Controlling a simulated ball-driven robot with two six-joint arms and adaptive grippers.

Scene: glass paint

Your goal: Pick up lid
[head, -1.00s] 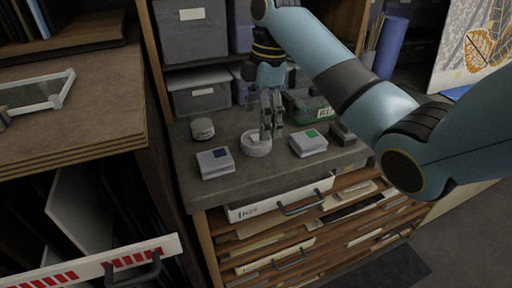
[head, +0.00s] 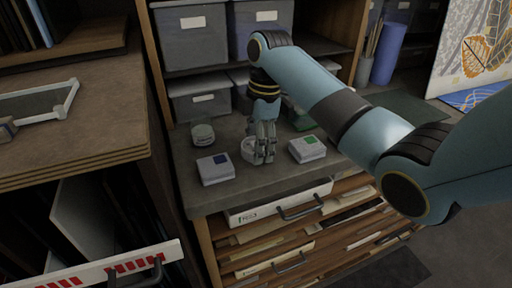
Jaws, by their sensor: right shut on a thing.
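The lid (head: 247,149) is a pale, round, shallow piece at the middle of the grey cabinet top in the head view. My right gripper (head: 264,160) points down at it and is shut on its right side. The fingers hide that part of the lid. The lid looks level and at or very near the surface; I cannot tell if there is a gap below it. My left gripper is not in view.
A small round jar (head: 203,134) stands behind left. Grey bins (head: 200,98) stand behind. A wooden bench (head: 90,130) is at left. Drawers (head: 290,205) lie below the top's front edge.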

